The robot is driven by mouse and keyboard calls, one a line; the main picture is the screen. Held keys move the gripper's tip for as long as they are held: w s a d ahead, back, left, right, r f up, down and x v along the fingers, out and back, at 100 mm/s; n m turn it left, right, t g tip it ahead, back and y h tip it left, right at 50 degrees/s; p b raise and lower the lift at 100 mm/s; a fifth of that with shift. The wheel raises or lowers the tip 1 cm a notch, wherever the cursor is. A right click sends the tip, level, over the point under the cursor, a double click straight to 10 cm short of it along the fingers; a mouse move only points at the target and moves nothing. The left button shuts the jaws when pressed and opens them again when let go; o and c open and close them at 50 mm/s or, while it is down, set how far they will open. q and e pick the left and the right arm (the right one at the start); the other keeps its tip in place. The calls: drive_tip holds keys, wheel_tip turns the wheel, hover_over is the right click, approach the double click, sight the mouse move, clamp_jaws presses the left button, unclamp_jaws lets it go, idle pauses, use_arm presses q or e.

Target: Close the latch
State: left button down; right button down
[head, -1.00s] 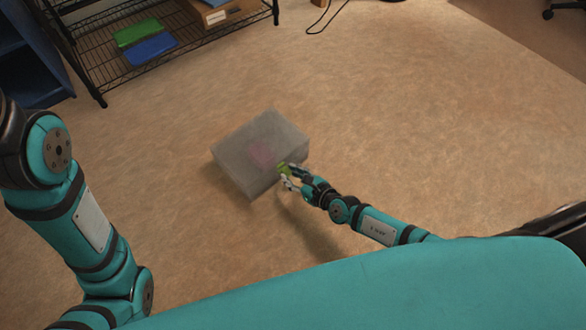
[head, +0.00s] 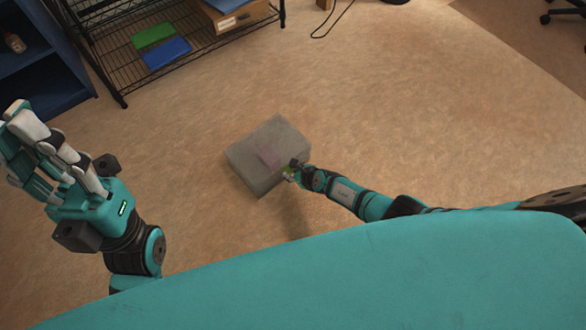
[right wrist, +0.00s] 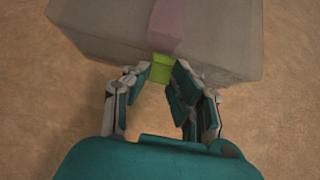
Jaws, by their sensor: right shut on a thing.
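A grey box (head: 250,147) sits on the floor in the middle of the head view. It also shows at the top of the right wrist view (right wrist: 105,32), with its lid down as far as I can see. A pink strip (right wrist: 166,28) runs over its top to the near edge, and a lime-green latch (right wrist: 160,69) hangs there. My right gripper (right wrist: 161,78) is at that side of the box, its fingers shut on the latch. In the head view the right gripper (head: 291,172) partly hides the latch. My left gripper (head: 45,150) is raised far left of the box, fingers spread and empty.
The floor around the box is clear.

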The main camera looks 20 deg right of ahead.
drive_tip(key=shift+w+r, duration=0.1)
drive_tip(key=shift+p, duration=0.3)
drive_tip(key=c, duration=1.1)
unclamp_jaws()
drive_tip(key=shift+s+d+r, duration=0.15)
drive_tip(key=shift+s+r, duration=0.2)
drive_tip(key=shift+s, duration=0.05)
drive_tip(key=s+d, duration=0.1)
drive_tip(key=s, duration=0.2)
drive_tip(key=s+d, duration=0.2)
drive_tip(key=s, duration=0.2)
drive_tip(key=s+d, duration=0.2)
drive_tip(key=s, duration=0.2)
drive_tip(key=shift+a, duration=0.1)
